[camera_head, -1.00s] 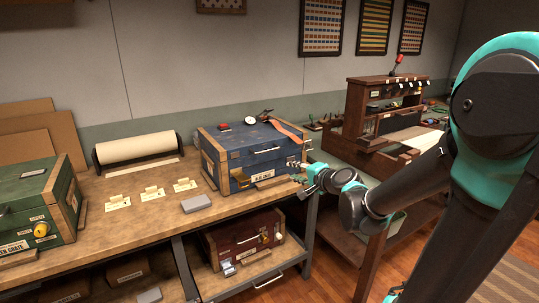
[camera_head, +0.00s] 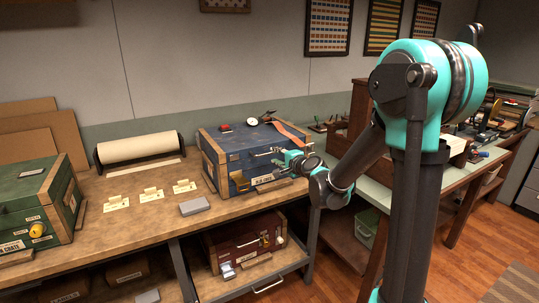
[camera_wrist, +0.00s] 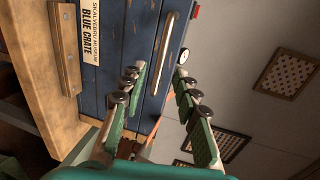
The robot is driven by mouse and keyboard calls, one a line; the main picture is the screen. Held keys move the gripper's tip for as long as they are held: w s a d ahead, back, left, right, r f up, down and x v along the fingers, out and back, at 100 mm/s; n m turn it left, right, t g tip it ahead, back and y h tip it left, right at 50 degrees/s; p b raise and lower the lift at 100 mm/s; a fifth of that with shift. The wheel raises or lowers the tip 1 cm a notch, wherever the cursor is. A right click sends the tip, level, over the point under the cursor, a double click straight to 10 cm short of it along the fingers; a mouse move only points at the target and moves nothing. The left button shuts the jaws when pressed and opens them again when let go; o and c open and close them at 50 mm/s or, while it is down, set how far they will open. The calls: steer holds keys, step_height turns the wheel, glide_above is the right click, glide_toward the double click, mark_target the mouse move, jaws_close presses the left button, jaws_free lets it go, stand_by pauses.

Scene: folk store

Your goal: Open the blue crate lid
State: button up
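The blue crate (camera_head: 222,172) stands shut on the workbench, with wooden corner pieces and a "BLUE CRATE" label. Its lid (camera_head: 240,140) is flat. A pale bar handle (camera_wrist: 165,52) runs along the front of the lid in the wrist view. My gripper (camera_head: 283,164) is at the crate's front right. In the wrist view my gripper (camera_wrist: 160,72) is open, its green fingers to either side of the handle's near end. I cannot tell whether they touch it. Nothing is held.
On the lid lie a red item (camera_head: 225,128), a small round gauge-like item (camera_head: 252,122) and an orange strap (camera_head: 292,134). A green crate (camera_head: 38,205), a paper roll (camera_head: 138,147) and a grey box (camera_head: 194,206) share the bench. A dark red crate (camera_head: 240,245) sits below.

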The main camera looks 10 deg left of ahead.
mark_target(269, 153)
steer(key=x, duration=0.5)
steer(key=shift+w+a+f, duration=0.1)
steer(key=shift+w+a, duration=0.15)
steer(key=shift+w, duration=0.05)
jaws_close()
